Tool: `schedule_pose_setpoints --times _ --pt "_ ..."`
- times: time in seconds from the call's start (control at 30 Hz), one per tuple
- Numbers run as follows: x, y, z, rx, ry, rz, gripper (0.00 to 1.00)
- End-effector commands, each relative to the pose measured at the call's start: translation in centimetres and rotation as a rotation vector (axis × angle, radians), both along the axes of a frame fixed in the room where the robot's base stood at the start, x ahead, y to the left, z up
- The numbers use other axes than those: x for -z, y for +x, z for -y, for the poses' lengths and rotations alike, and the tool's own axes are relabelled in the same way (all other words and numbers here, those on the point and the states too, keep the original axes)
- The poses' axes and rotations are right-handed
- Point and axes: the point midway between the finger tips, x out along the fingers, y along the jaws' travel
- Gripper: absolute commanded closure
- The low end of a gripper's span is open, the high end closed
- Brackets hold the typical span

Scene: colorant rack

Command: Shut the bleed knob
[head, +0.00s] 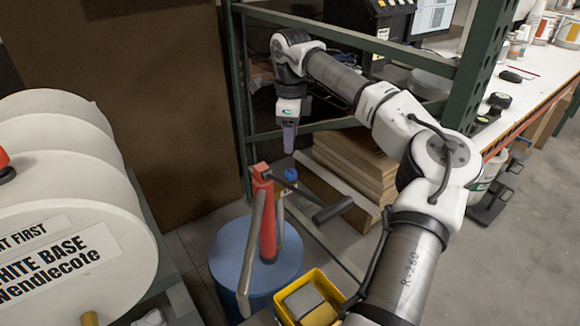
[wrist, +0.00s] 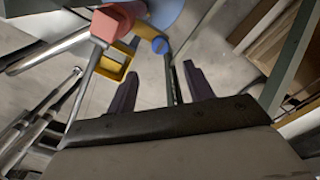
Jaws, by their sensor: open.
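A small blue knob (head: 290,174), which looks like the bleed knob, sits beside the top of the red pump (head: 267,215). It also shows as a slotted blue disc in the wrist view (wrist: 160,45). I cannot tell from its look whether it is open or shut. My gripper (head: 289,150) points down a little above the knob, apart from it. In the wrist view, my gripper's two dark fingers (wrist: 162,76) are spread with nothing between them. The knob lies beyond the fingertips, near the middle of the gap.
A yellow bin (head: 336,294) is in front. A green rack post (head: 240,100) stands behind, stacked boards (head: 355,165) right, and large white drums (head: 60,240) left.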

Motion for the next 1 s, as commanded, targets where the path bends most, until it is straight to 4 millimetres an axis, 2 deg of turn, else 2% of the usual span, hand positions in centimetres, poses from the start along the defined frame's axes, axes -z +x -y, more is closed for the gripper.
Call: schedule_pose_setpoints --times 0.1,0.3,0.5,0.67,0.9,1.0 --pt "2.7 -0.1 0.0 0.0 0.002 -0.005 0.48" --pt "6.7 -0.1 -0.1 -0.001 0.004 -0.003 0.48" --pt "9.2 -0.1 -0.1 0.0 0.003 -0.002 0.48" --pt "10.0 0.0 -0.1 0.0 0.002 -0.001 0.48" --pt "10.1 0.0 -0.1 0.0 0.002 0.0 0.48" --pt "10.1 0.0 -0.1 0.0 0.002 -0.001 0.6"
